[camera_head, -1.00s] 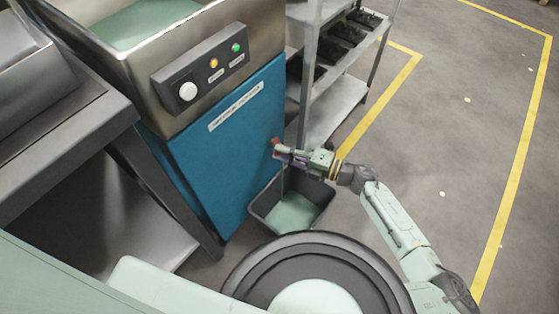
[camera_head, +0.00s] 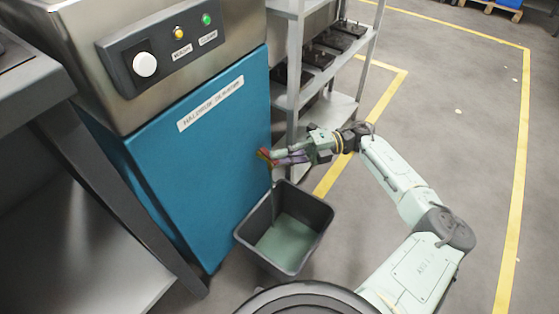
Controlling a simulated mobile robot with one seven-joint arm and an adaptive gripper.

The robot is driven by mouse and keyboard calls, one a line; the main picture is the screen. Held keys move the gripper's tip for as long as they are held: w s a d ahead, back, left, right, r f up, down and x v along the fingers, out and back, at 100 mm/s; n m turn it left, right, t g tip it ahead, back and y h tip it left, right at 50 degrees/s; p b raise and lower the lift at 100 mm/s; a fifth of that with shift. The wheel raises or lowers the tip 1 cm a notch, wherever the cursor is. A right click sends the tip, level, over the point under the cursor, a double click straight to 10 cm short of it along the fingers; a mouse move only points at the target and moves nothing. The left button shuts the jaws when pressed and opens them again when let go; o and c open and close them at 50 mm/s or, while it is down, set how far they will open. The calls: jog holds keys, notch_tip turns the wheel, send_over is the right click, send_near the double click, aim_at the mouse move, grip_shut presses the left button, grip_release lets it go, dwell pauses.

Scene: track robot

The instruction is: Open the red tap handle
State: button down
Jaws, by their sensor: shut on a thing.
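The red tap handle (camera_head: 263,154) is a small red piece at the right edge of the blue cabinet (camera_head: 205,150). My gripper (camera_head: 276,156) reaches in from the right and is shut on the handle, its fingers covering part of it. A thin greenish stream (camera_head: 274,190) hangs below the tap. Under it, a dark bin (camera_head: 318,212) on the floor holds greenish liquid (camera_head: 285,243). The tap's body is mostly hidden behind the fingers.
A control panel with a white knob (camera_head: 145,64) is above the cabinet. A metal shelf rack (camera_head: 295,65) with dark parts stands behind my gripper. A grey bench (camera_head: 80,240) stands at left. Open floor with yellow lines (camera_head: 522,160) lies right.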

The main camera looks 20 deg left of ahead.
dwell(0.4)
jog(key=c, duration=1.8)
grip_release()
jog(key=shift+v, duration=3.95)
